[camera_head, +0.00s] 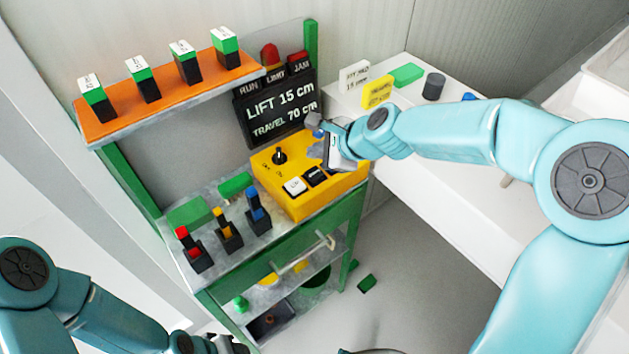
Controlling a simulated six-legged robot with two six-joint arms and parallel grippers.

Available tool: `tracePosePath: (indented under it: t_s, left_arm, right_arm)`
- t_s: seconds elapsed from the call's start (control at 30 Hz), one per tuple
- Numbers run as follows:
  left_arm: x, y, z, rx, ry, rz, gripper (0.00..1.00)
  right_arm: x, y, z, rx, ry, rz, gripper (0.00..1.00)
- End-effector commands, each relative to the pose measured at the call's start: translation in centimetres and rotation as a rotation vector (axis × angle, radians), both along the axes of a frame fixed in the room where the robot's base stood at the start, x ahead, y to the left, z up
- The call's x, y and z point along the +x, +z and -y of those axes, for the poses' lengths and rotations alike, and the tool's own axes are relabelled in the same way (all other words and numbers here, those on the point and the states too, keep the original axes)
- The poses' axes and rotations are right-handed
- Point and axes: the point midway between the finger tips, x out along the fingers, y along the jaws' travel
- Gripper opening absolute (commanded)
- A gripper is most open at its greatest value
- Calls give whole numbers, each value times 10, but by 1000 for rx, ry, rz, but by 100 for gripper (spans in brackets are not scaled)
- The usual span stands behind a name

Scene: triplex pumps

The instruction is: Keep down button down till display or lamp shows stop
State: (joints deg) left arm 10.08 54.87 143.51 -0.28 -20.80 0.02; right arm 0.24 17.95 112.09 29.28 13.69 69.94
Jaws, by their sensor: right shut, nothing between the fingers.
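A yellow control box (322,197) sits on the right end of the green bench. It carries a white button (295,186), a black button (316,177) and a black rotary knob (279,156). The button labels are too small to read surely. The black display (277,108) behind reads LIFT 15 cm and TRAVEL 70 cm, with RUN, LIMIT and JAM labels above. My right gripper (323,139) is shut and empty over the box's back right part, beyond the black button; contact cannot be told. My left gripper (228,344) is at the bottom edge, partly cut off.
An orange shelf (170,94) with several green-topped blocks hangs at upper left. Red, yellow and blue switches (228,231) stand on the bench. A white counter (430,185) is at right, with a yellow card (377,92). Grey floor lies open in front.

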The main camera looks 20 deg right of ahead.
Motion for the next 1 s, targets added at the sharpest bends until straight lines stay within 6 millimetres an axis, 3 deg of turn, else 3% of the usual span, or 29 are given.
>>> tracePosePath:
  t_s: [0.03,0.23,1.0]
  left_arm:
    - [0,-16,0,0,0,0,43]
    - [0,-31,0,0,0,0,43]
    - [0,-31,0,0,0,0,43]
  right_arm:
    - [1,-15,0,-1,1,0,0]
    - [1,-32,0,1,1,0,0]
    - [0,-33,0,0,0,0,0]
